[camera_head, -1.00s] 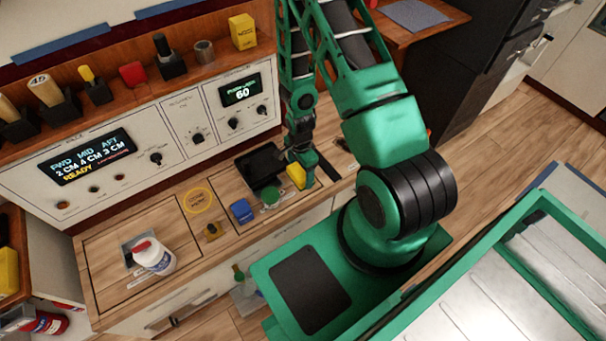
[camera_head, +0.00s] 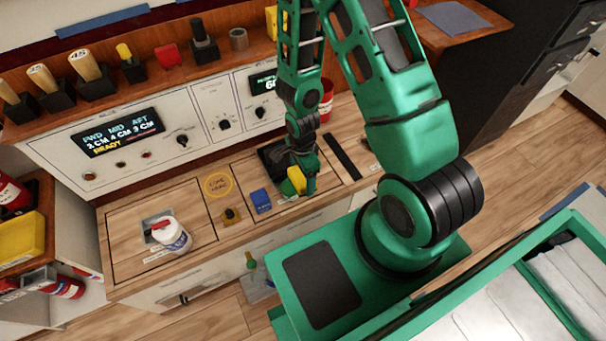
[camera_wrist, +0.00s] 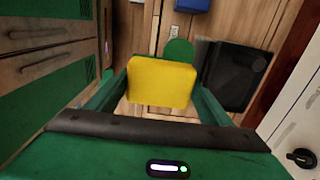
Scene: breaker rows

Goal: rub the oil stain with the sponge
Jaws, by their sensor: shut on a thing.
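The sponge is a yellow block (camera_head: 297,179), held in my gripper (camera_head: 302,186) low over the wooden counter. In the wrist view the yellow sponge (camera_wrist: 161,82) sits between the two green fingers of my gripper (camera_wrist: 160,92), which are shut on it. A green round disc (camera_wrist: 179,50) lies just beyond the sponge, partly covered by it. I cannot make out the oil stain; the sponge and gripper cover part of the counter. Whether the sponge touches the counter I cannot tell.
A black tray (camera_wrist: 232,78) lies beside the disc. A control panel (camera_head: 215,107) rises behind. A red can (camera_head: 326,100) stands at the back.

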